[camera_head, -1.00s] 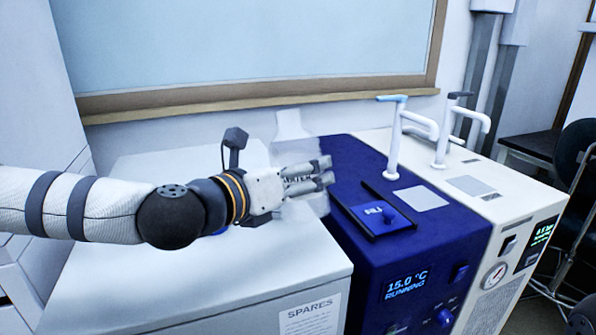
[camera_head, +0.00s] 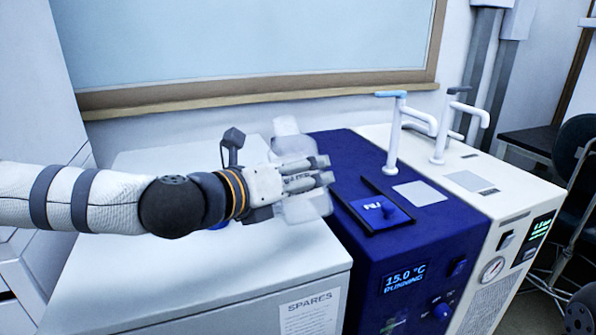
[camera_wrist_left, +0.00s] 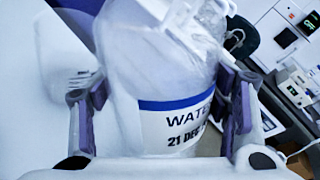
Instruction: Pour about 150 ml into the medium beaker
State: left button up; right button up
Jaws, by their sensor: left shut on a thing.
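My left gripper (camera_head: 322,171) is shut on a clear bottle (camera_head: 306,207) above the border of the white cabinet and the blue unit. In the left wrist view the bottle (camera_wrist_left: 178,120) fills the space between the fingers; its blue-banded label reads "WATE…" and "21 DEC". The bottle is tilted, its upper part (camera_head: 287,126) showing behind the gripper. I cannot make out a stream. My right gripper is not in view.
The white cabinet (camera_head: 270,270) marked "SPARES" has free room at its front. The blue unit (camera_head: 440,245) reads 15.0 °C, running. White tap-like spouts (camera_head: 393,140) stand on the units to the right. A framed panel (camera_head: 250,95) is behind.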

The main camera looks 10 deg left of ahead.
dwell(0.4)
pick_arm(q)
jog(key=shift+s+d+f+n, duration=0.2)
jog(key=shift+f+n, duration=0.2)
jog(key=shift+f, duration=0.15)
jog(key=shift+g, duration=0.3)
jog(key=shift+s+d, duration=0.1)
jog(key=shift+n, duration=0.4)
jog(key=shift+d+f, duration=0.1)
jog(key=shift+s, duration=0.1)
